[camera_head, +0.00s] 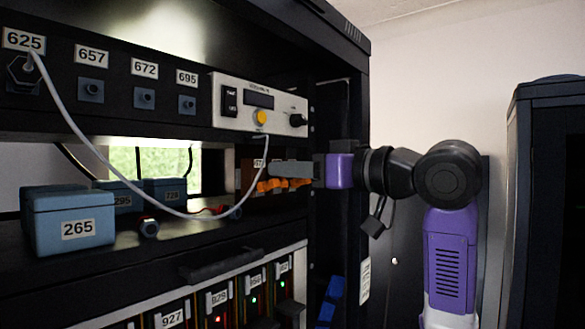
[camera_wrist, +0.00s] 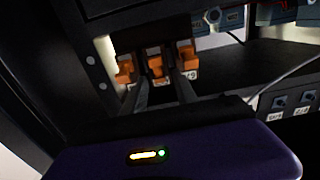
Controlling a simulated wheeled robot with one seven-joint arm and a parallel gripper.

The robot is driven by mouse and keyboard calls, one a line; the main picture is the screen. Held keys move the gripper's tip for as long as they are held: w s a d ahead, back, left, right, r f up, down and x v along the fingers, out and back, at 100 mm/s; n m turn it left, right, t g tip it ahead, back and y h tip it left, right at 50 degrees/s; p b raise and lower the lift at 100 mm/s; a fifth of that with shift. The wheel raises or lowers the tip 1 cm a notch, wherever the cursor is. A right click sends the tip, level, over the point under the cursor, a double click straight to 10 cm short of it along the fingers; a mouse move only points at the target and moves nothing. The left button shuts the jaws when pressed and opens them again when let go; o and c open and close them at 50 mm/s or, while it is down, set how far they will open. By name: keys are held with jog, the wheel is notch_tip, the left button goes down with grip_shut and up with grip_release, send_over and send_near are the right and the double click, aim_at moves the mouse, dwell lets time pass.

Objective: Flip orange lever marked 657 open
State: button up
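Several orange levers (camera_head: 280,185) sit in a row at the right end of the rack's middle shelf. In the wrist view, three show side by side: one at the left (camera_wrist: 125,69), a middle one (camera_wrist: 156,67) and one at the right (camera_wrist: 187,58). A white label (camera_wrist: 190,75) below the right one is rotated and hard to read. My gripper (camera_head: 285,169) reaches in from the right, level with the levers. In the wrist view my gripper (camera_wrist: 158,84) has its fingers apart, with the middle lever ahead between the tips; contact cannot be told. No lever label clearly reads 657.
A panel label reading 657 (camera_head: 92,55) is above a blue-grey knob. A white control box (camera_head: 260,105) is above the levers. A hanging cable (camera_head: 110,150) crosses the shelf. Blue boxes (camera_head: 68,220) stand at left. The rack's dark side post (camera_head: 335,115) is beside my gripper.

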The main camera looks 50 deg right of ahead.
grip_shut()
jog(key=shift+f, duration=0.15)
